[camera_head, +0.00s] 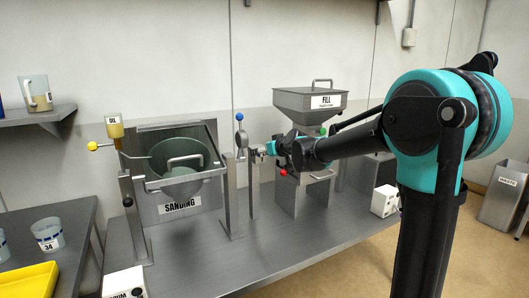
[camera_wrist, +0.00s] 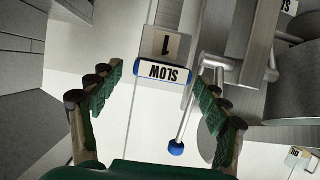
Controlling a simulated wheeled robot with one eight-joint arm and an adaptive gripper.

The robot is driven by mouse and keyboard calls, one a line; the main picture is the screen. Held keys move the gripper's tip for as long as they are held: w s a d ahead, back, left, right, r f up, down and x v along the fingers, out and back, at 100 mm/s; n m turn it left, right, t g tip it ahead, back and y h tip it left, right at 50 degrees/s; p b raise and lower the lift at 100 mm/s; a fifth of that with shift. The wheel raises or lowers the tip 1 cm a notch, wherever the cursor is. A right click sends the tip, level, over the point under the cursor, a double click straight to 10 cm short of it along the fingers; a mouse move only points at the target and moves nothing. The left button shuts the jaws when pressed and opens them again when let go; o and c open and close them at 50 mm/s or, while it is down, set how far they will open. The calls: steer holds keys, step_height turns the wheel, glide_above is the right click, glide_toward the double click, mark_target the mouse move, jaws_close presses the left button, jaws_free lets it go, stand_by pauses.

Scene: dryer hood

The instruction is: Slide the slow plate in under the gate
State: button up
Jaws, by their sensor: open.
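In the head view my gripper (camera_head: 259,150) is beside a metal post (camera_head: 240,145) with a blue knob. The plate cannot be made out there. I cannot tell which part is the gate.
A rod with a blue ball (camera_wrist: 176,148) passes near the right finger. A SANDING drum (camera_head: 180,170) with an oil cup (camera_head: 114,129) stands left of the post. A FILL hopper (camera_head: 309,105) stands right.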

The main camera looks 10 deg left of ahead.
steer(key=c, duration=1.6)
steer(key=shift+c, duration=0.2)
steer(key=shift+s+d, duration=0.6)
steer(key=shift+s, duration=0.3)
steer(key=shift+s+d, duration=0.2)
steer(key=shift+s, duration=0.05)
steer(key=shift+s+d, duration=0.15)
steer(key=shift+s, duration=0.15)
steer(key=shift+s+d, duration=0.2)
steer(key=shift+s, duration=0.1)
steer(key=shift+s+d, duration=0.2)
steer(key=shift+s, duration=0.05)
steer(key=shift+s+d, duration=0.2)
steer(key=shift+s, duration=0.1)
